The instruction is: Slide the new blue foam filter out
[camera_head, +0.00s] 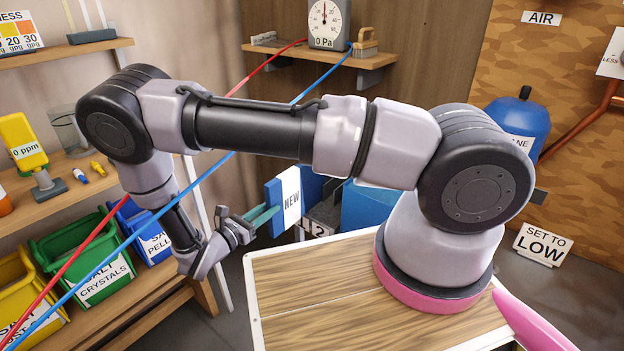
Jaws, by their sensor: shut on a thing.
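The new blue foam filter (274,207) shows near the picture's middle as an upright blue slab with a white "NEW" label (291,196) on the side facing me. My gripper (266,216) reaches it from the left, with its teal fingers at the filter's left edge. The gripper is shut on the filter. Just right of the filter stands a dark holder with "1" and "2" labels (318,228). I cannot tell whether the filter still touches the holder, since the label side and my arm hide part of that area.
A blue box (365,208) stands right of the holder. A red hose (88,240) and a blue hose (130,238) cross the view on a slant near my arm. At left are shelves with yellow, green (70,258) and blue salt bins. A gauge (328,22) sits on the back shelf.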

